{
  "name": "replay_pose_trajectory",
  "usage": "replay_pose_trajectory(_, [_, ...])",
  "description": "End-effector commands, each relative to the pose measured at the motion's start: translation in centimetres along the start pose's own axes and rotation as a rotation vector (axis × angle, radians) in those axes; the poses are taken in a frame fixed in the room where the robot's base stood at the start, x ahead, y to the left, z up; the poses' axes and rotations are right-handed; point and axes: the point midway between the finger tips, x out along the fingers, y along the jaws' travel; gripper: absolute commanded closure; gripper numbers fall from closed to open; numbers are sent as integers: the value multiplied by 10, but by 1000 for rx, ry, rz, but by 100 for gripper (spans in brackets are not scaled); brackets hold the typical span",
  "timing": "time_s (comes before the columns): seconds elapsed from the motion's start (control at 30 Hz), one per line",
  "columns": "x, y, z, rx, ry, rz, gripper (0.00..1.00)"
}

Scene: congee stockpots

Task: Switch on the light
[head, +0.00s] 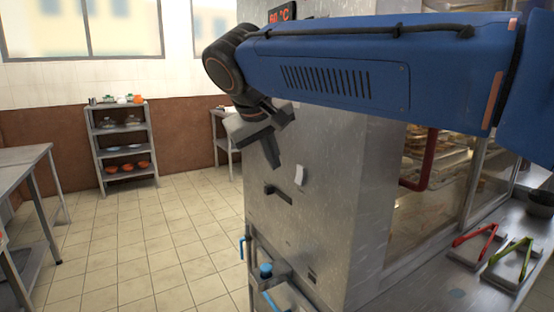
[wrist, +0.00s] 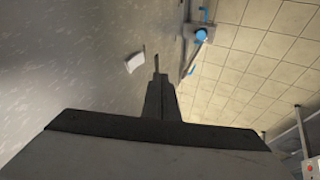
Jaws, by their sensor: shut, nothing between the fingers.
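A small white plate (head: 300,175), which looks like the light switch, is on the side of the grey metal cabinet (head: 330,225). In the wrist view the white plate (wrist: 135,62) is just left of my fingertips. My gripper (head: 274,163) is shut and empty, pointing down in front of the cabinet side, left of and slightly above the plate in the head view. My fingers (wrist: 157,75) show closed together in the wrist view. I cannot tell whether they touch the cabinet, or which way the switch is set.
A dark handle-like piece (head: 278,193) sticks out below the plate. Lower down are blue-handled valves (head: 265,270). Red tongs (head: 474,236) and green tongs (head: 507,258) lie on the counter at right. A shelf rack (head: 126,150) stands at the back left. The tiled floor (head: 150,245) is clear.

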Motion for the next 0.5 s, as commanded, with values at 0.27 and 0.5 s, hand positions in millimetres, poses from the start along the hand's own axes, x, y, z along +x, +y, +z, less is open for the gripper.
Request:
replay_pose_trajectory(0.27, [50,1,1,1,-2,1,100])
replay_pose_trajectory(0.5, [84,11,1,3,-2,1,100])
